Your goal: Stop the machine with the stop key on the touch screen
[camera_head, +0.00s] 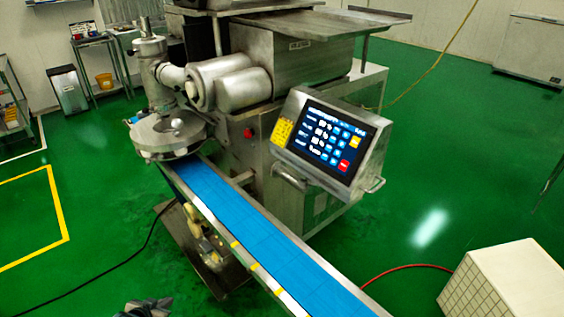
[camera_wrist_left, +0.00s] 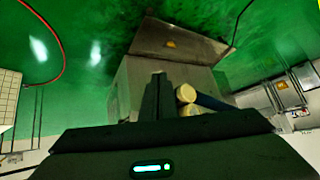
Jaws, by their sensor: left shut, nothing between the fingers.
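The touch screen (camera_head: 318,150) is in a steel housing on the front of the encrusting machine (camera_head: 290,75). It is lit, with rows of white and blue keys. A red key (camera_head: 344,166) is at its lower right and a yellow key (camera_head: 355,142) is above that; their lettering is too small to read. My left gripper (camera_head: 148,306) shows at the bottom edge of the head view, low and left of the screen, far from it. In the left wrist view its dark fingers (camera_wrist_left: 160,92) are together and empty. My right gripper is not in view.
A blue conveyor belt (camera_head: 245,235) runs from the machine to the lower right, between my left gripper and the screen. A red button (camera_head: 248,133) is left of the screen. A white tiled box (camera_head: 510,285) stands at the lower right. Green floor is open at the right.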

